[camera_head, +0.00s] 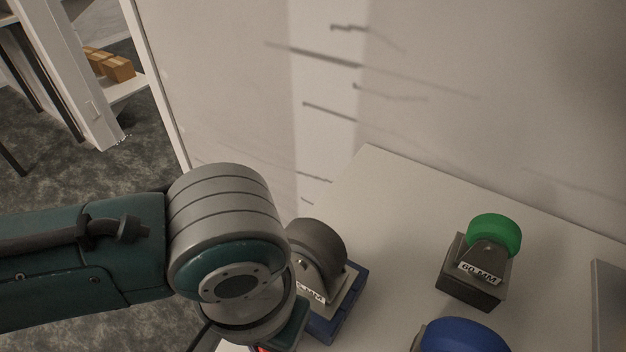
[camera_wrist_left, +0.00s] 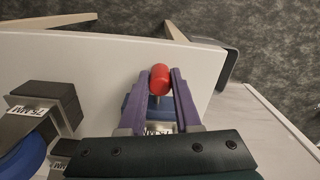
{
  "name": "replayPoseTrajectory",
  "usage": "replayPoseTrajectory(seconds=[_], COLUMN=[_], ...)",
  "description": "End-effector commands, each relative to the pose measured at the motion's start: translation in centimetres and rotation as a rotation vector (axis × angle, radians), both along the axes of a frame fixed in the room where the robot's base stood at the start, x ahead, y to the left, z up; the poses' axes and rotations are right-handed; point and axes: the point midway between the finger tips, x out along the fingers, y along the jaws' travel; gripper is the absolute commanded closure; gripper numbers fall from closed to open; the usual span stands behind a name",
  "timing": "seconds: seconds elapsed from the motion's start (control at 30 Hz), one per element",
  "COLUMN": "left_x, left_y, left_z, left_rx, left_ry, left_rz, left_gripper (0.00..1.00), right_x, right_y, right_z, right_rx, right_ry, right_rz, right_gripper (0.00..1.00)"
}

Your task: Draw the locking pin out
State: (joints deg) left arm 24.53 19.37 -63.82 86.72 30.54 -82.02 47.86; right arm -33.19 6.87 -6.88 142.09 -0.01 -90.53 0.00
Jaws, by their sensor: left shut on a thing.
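The locking pin has a red knob (camera_wrist_left: 159,79) with a thin grey shaft below it in the left wrist view. My left gripper (camera_wrist_left: 160,71) has its two purple fingers shut on the red knob from both sides. The shaft runs toward a labelled fixture (camera_wrist_left: 160,128), mostly hidden by my gripper; I cannot tell how deep the pin sits. In the head view a fixture with a dark grey round top and blue base (camera_head: 341,312) stands beside my left wrist, which hides its near side. A small red patch shows at the bottom edge. My right gripper is not in view.
On the white bench (camera_head: 385,215) a green-topped block (camera_head: 494,236) labelled 60 MM stands to the right. A blue-topped one (camera_head: 462,338) is at the bottom edge. A grey panel (camera_head: 609,305) stands at the far right. A wall rises behind.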

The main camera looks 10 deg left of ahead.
Motion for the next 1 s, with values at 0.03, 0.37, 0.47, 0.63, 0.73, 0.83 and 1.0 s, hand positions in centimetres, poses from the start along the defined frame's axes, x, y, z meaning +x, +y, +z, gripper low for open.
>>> replayPoseTrajectory(seconds=[0.03, 0.37, 0.47, 0.63, 0.73, 0.83, 1.0], left_x=[-0.79, -1.32, -1.34, -1.24, -1.19, -1.18, -1.12], left_y=[0.30, 0.43, 0.44, 0.40, 0.39, 0.38, 0.34], left_z=[0.49, 0.01, 0.01, 0.01, 0.01, 0.01, 0.77], left_rx=[0.004, 0.003, 0.004, 0.002, 0.002, 0.001, 0.000], left_ry=[0.011, 0.010, 0.011, 0.008, 0.006, 0.005, 0.004], left_rz=[0.001, -0.002, -0.002, -0.001, -0.001, -0.001, -0.001], left_gripper=[1.00, 1.00, 0.62, 0.42, 0.38, 0.38, 0.38], right_x=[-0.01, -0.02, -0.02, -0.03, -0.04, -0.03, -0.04], right_y=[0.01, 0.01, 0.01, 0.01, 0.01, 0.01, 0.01], right_z=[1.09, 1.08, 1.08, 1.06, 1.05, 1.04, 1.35], right_rx=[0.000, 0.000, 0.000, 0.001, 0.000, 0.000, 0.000], right_ry=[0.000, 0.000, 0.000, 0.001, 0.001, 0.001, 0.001], right_rz=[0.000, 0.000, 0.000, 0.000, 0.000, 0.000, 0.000], right_gripper=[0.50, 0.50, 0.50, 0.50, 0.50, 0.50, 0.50])
